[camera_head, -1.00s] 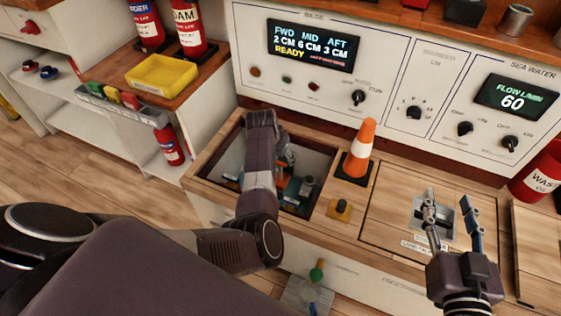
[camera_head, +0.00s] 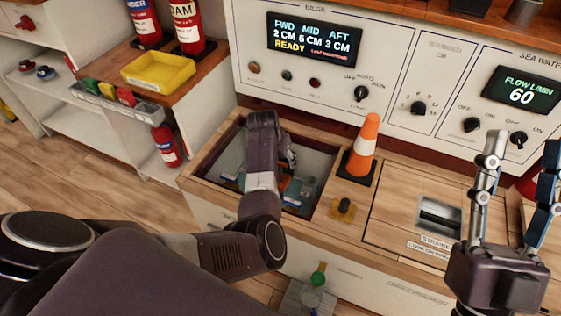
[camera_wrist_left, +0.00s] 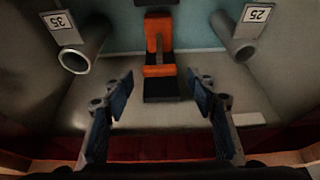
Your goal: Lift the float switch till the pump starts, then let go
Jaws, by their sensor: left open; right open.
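An orange part on a black mount, which looks like the float switch (camera_wrist_left: 160,70), is at the top middle of the left wrist view, inside the open bilge hatch (camera_head: 207,182). My left gripper (camera_wrist_left: 161,88) is open, its fingers apart below and to either side of the orange part, holding nothing. In the head view my left arm reaches down into the hatch and hides most of the float switch area. My right gripper (camera_head: 522,148) is open and empty, raised over the right side of the counter. The bilge display (camera_head: 314,40) reads 2, 6 and 3 cm, with READY.
Pipes tagged 35 (camera_wrist_left: 73,58) and 25 (camera_wrist_left: 241,46) flank the orange part. An orange cone (camera_head: 362,145) stands right of the hatch, behind a yellow-based black knob (camera_head: 344,208). A closed wooden hatch cover (camera_head: 395,222) lies further right. The flow display (camera_head: 522,90) reads 60.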

